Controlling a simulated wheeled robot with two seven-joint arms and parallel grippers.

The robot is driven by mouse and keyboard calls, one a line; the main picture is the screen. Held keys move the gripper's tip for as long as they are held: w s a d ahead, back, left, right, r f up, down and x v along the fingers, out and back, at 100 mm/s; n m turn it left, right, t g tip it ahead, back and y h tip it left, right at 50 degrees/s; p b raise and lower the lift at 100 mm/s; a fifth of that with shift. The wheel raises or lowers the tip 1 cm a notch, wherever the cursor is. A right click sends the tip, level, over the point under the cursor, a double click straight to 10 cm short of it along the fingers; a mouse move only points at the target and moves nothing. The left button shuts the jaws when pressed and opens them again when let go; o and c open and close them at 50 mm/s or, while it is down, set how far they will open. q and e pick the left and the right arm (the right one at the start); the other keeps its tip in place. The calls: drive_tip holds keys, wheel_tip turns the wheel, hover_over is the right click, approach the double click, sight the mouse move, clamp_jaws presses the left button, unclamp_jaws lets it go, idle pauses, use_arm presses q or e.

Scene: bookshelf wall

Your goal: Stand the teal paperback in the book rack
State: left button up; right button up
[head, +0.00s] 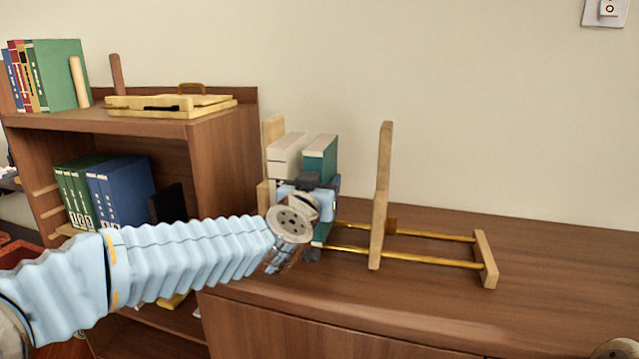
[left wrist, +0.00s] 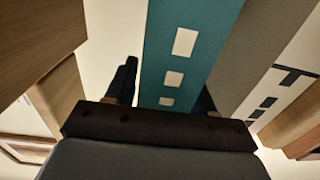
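The teal paperback (head: 321,148) stands upright in the left part of the book rack (head: 485,260), just right of a cream-grey book (head: 286,155). My left gripper (head: 318,182) is at the teal book, with a finger to each side of it. In the left wrist view the teal spine (left wrist: 180,45) runs between the dark fingers. A thin light gap shows between the left finger and the book; the right finger is mostly hidden near the grey book (left wrist: 245,50). The gripper looks slightly open around the book. The book's lower part is partly hidden by my gripper. My right gripper is not in view.
The rack's wooden divider (head: 381,200) stands to the right, with empty brass rails (head: 435,259) beyond it. A brown bookshelf (head: 225,150) holding books and a wooden case (head: 170,105) is at the left. The cabinet top (head: 560,270) is clear at the right.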

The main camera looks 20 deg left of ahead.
use_arm(q)
drive_tip(key=shift+r, duration=0.1)
drive_tip(key=s+p, duration=0.1)
drive_tip(key=s, duration=1.1)
drive_tip(key=shift+p, duration=0.3)
